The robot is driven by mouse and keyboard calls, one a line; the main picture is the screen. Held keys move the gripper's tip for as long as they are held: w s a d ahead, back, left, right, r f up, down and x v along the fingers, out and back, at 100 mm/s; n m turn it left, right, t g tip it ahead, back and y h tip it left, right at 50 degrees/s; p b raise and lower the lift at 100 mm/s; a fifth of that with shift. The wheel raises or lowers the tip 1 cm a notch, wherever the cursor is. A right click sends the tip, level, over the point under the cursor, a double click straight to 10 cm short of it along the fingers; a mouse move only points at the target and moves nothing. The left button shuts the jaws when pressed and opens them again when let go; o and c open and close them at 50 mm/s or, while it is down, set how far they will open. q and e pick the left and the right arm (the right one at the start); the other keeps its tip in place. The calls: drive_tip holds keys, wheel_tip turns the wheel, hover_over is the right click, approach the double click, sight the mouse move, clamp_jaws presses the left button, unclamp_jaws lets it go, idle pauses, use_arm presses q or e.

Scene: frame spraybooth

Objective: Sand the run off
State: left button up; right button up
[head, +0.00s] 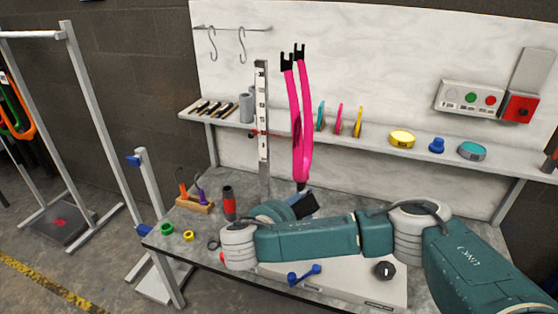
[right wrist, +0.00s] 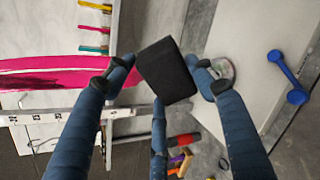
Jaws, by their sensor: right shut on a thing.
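A glossy pink fork-shaped part (head: 304,120) stands upright over the bench, its black forked ends at the top. A darker patch (head: 297,122) shows on its left leg; I cannot tell if this is the run. In the right wrist view the pink part (right wrist: 50,75) lies at the left, near one fingertip. My right gripper (head: 300,204) is shut on a black block (right wrist: 167,70), held between its blue fingers. The block also shows in the head view (head: 309,204), just below the pink part's lower end and seemingly apart from it. My left gripper is out of view.
A white measuring post (head: 262,130) stands left of the pink part. The shelf (head: 375,142) behind holds colored scrapers, a yellow tin (head: 402,139) and a teal tin (head: 472,151). A red-black bottle (head: 229,203) and a wooden tool holder (head: 195,204) stand on the bench.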

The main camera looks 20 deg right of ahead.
sight(295, 106)
drive_tip(key=a+r+n+t+y+p, duration=0.1)
drive_tip(key=a+r+n+t+p, duration=0.3)
drive_tip(key=r, duration=0.4)
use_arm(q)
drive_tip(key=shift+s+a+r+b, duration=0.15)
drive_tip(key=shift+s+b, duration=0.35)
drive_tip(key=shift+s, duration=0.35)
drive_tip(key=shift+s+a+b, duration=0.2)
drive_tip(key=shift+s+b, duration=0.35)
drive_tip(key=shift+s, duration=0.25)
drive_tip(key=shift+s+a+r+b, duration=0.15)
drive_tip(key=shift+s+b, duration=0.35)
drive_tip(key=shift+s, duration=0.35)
use_arm(e)
drive_tip(key=shift+m+t, duration=0.3)
drive_tip(key=shift+t, duration=0.4)
drive_tip(key=shift+w+d+r, duration=0.15)
drive_tip(key=shift+w+d, duration=0.25)
drive_tip(key=shift+w, duration=0.6)
drive_tip(key=shift+w+d+r, duration=0.1)
drive_tip(key=shift+w+d, duration=0.3)
drive_tip(key=shift+w, duration=0.55)
drive_tip(key=shift+w+d+r, duration=0.15)
drive_tip(key=shift+w+d, duration=0.25)
drive_tip(key=shift+w, duration=0.6)
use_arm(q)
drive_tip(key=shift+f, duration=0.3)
use_arm(e)
drive_tip(key=shift+x, duration=0.8)
